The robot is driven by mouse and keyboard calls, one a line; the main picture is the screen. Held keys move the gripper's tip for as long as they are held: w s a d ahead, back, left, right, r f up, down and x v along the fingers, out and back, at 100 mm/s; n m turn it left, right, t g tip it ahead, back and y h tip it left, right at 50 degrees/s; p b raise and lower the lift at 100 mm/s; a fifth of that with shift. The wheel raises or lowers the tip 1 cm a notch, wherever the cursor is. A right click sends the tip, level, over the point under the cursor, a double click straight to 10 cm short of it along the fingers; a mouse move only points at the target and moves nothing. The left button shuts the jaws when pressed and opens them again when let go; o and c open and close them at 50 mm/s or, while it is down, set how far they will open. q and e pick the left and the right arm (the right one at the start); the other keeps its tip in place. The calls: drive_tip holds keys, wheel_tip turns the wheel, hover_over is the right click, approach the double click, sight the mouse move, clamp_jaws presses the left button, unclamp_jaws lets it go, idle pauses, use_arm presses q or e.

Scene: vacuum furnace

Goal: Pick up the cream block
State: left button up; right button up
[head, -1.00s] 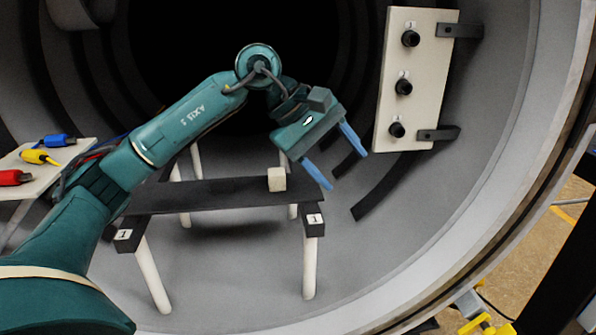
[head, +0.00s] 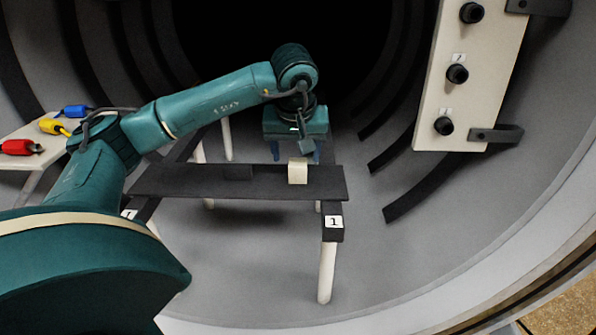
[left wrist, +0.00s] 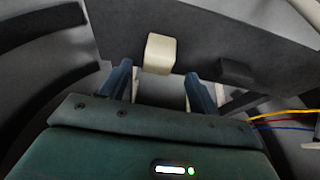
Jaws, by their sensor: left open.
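The cream block (head: 298,171) stands on the dark shelf (head: 200,184) near its right end. In the left wrist view the cream block (left wrist: 160,53) is just beyond the fingertips, roughly centred between them and a little left. My left gripper (head: 296,155) is behind the block in the head view, pointing down. In the left wrist view the open fingers of my left gripper (left wrist: 160,72) frame the near side of the block. My right gripper is not in view.
A low dark block (head: 238,172) lies on the shelf left of the cream block. A cream panel with black knobs (head: 457,74) stands at the right. Blue, yellow and red connectors (head: 22,147) lie at the left. The shelf is bare between its left end and the dark block.

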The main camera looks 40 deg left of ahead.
sight(298, 163)
use_arm(q)
drive_tip(key=x, duration=0.5)
drive_tip(key=shift+d+f, duration=0.1)
drive_tip(key=shift+c, duration=0.3)
drive_tip(key=c, duration=1.1)
